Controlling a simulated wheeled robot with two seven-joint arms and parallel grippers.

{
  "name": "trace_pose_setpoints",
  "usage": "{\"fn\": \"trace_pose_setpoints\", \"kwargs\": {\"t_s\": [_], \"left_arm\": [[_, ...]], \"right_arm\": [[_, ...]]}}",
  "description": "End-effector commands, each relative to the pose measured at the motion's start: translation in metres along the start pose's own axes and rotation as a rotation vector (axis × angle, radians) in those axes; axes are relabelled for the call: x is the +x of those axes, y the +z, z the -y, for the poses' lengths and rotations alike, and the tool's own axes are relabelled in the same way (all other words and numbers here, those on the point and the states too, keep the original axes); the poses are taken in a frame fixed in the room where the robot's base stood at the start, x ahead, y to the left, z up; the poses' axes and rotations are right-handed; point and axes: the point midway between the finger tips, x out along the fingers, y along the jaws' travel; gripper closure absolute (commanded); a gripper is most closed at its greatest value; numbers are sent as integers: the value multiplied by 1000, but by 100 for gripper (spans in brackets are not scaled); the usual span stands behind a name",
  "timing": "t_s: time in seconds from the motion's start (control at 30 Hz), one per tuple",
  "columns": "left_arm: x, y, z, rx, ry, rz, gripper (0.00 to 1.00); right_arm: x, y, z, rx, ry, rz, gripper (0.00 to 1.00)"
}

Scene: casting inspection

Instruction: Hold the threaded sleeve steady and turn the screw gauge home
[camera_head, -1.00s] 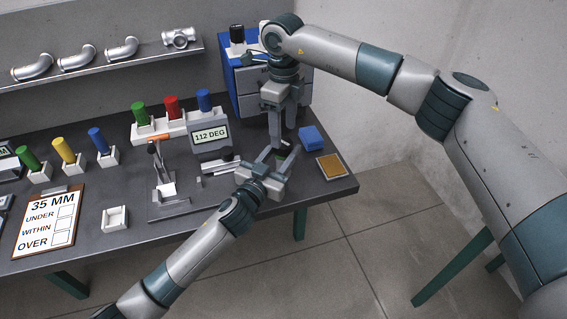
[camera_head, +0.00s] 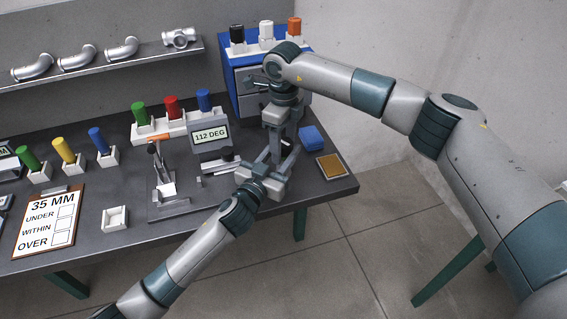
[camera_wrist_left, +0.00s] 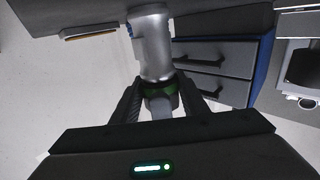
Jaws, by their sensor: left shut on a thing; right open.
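My left gripper (camera_head: 277,162) reaches in from the lower left over the table's right end. In the left wrist view, its fingers (camera_wrist_left: 158,105) are shut around the dark end, with a green band (camera_wrist_left: 160,88), of a silver cylinder (camera_wrist_left: 152,45). This appears to be the threaded sleeve; I cannot tell whether the green part is the screw gauge. The threads are too small to see. My right gripper (camera_head: 277,150) points down from above, open, its fingers at the left gripper's jaws. They hide the held part in the head view; contact cannot be told.
A blue block (camera_head: 312,138) and a brown pad (camera_head: 329,167) lie to the right, near the table edge. A blue drawer cabinet (camera_head: 240,85) stands behind. A display reading 112 DEG (camera_head: 210,135) and a small stand (camera_head: 160,175) are to the left.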

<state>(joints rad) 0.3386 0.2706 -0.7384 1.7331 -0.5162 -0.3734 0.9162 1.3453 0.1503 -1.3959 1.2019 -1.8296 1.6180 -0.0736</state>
Motion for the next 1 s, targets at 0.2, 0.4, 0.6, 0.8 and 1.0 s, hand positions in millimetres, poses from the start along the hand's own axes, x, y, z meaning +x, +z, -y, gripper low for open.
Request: {"fn": "trace_pose_setpoints", "kwargs": {"t_s": [0.2,0.4,0.6,0.8,1.0], "left_arm": [[0,0,0,1,-1,0,100],[0,0,0,1,-1,0,100],[0,0,0,1,-1,0,100],[0,0,0,1,-1,0,100],[0,0,0,1,-1,0,100]], "right_arm": [[18,0,0,0,0,0,44],[21,0,0,0,0,0,44],[21,0,0,0,0,0,56],[20,0,0,1,0,0,86],[20,0,0,97,0,0,86]]}}
